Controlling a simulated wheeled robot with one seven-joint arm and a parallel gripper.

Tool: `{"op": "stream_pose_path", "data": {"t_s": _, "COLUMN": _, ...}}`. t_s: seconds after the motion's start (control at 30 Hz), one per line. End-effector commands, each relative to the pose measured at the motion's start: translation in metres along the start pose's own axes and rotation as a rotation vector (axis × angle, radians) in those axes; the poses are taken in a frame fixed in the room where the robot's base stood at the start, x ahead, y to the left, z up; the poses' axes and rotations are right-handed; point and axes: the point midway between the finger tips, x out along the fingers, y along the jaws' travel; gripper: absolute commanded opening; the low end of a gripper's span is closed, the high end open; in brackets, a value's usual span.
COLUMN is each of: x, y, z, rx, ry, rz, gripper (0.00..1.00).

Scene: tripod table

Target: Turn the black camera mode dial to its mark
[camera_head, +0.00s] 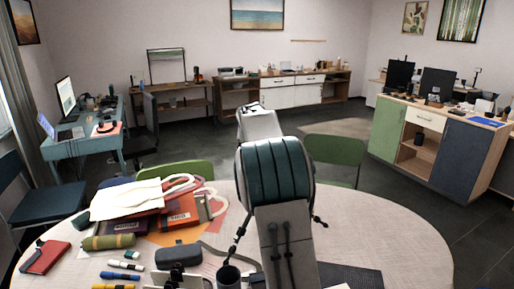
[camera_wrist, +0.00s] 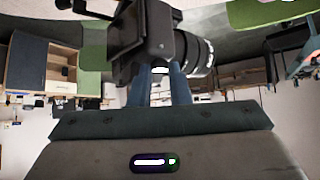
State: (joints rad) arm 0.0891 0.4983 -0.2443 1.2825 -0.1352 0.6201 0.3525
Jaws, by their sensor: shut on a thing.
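The black camera (camera_wrist: 143,40) fills the upper middle of the wrist view, its ribbed lens (camera_wrist: 197,52) pointing right. My gripper (camera_wrist: 168,76) reaches up to the camera body, its two blue-grey fingers close together. They are shut on the mode dial, which is mostly hidden between and behind the fingertips. I cannot make out the dial's mark or its angle. In the head view my own arm covers the camera and my gripper. Thin black legs, likely the tripod's (camera_head: 236,245), show on both sides of the arm.
The round pale table (camera_head: 400,245) carries books and cloths (camera_head: 150,205), a green roll (camera_head: 108,242), a dark case (camera_head: 178,257), several markers and a dark cup (camera_head: 229,277) on the left. Its right side is mostly bare. Green chairs (camera_head: 335,152) stand behind it.

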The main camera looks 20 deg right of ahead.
Motion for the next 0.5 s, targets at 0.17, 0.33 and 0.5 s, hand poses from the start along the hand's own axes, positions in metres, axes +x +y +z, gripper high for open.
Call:
{"op": "stream_pose_path", "data": {"t_s": 0.17, "x": -0.0010, "y": 0.0007, "z": -0.0011, "rx": -0.021, "ry": 0.002, "rz": -0.022, "gripper": 0.00}}
{"op": "stream_pose_path", "data": {"t_s": 0.33, "x": -0.0010, "y": 0.0008, "z": -0.0011, "rx": -0.026, "ry": 0.002, "rz": -0.028, "gripper": 0.00}}
{"op": "stream_pose_path", "data": {"t_s": 0.5, "x": -0.0009, "y": 0.0007, "z": -0.0010, "rx": -0.026, "ry": 0.002, "rz": -0.027, "gripper": 0.00}}
